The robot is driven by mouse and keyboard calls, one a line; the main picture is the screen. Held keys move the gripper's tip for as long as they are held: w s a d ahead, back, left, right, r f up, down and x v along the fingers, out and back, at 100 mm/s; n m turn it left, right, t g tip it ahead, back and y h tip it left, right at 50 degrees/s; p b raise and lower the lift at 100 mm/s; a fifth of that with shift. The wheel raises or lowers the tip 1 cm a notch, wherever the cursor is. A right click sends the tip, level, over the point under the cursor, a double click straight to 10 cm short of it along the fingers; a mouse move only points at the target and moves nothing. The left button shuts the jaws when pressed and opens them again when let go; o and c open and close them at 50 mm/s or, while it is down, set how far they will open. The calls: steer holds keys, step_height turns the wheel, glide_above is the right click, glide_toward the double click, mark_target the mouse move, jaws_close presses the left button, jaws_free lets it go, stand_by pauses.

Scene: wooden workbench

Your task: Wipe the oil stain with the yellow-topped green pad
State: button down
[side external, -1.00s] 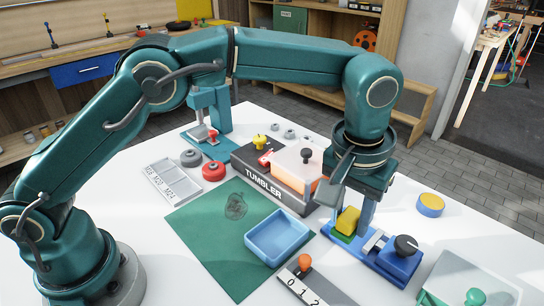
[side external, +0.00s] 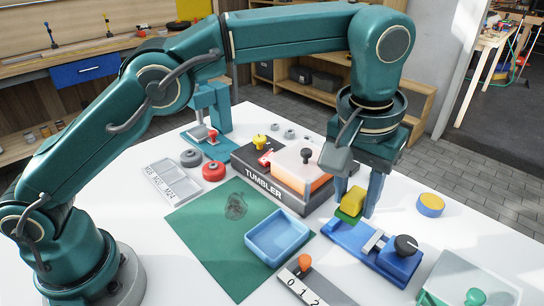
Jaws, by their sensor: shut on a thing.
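My gripper (side external: 356,200) points down at the right of the bench, its blue fingers shut on the yellow-topped green pad (side external: 351,202). The pad is held above the left end of a blue fixture with a black knob (side external: 375,250), apart from it. The oil stain (side external: 236,207) is a dark scribbled smudge on the green mat (side external: 205,238), well to the left of my gripper. Part of the pad is hidden by a finger.
A blue tray (side external: 279,238) sits on the mat's right side. The TUMBLER box (side external: 264,186) stands behind, between the stain and my gripper. A round yellow-topped blue pad (side external: 430,205) lies at right. A numbered strip with an orange knob (side external: 304,263) is in front.

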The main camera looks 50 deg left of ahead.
steer(key=shift+r, duration=1)
steer(key=shift+w+a+r, duration=0.1)
steer(key=shift+a+r, duration=0.05)
steer(key=shift+a, duration=0.2)
steer(key=w+a+n, duration=0.2)
steer(key=a+n, duration=0.5)
steer(key=a, duration=0.4)
steer(key=n+g+y, duration=0.1)
steer(key=n+g, duration=0.1)
steer(key=n, duration=0.9)
glide_above(228, 195)
steer(key=s, duration=0.1)
steer(key=shift+y, duration=0.3)
steer(key=shift+s+f, duration=0.15)
steer(key=shift+f, duration=3.3)
steer(key=shift+s+f, duration=0.15)
steer(key=shift+f, duration=3.3)
steer(key=shift+w+d+f, duration=0.1)
steer(key=shift+d+f, duration=0.4)
steer(key=shift+d, duration=3.05)
steer(key=shift+a, duration=3.45)
steer(key=shift+w+a, duration=0.15)
steer(key=shift+w, duration=0.5)
steer(key=shift+d, duration=3.85)
steer(key=shift+a, duration=3.5)
steer(key=shift+a+r, duration=0.15)
steer(key=shift+r, duration=0.6)
steer(key=shift+a+r, duration=0.15)
steer(key=shift+r, duration=3.1)
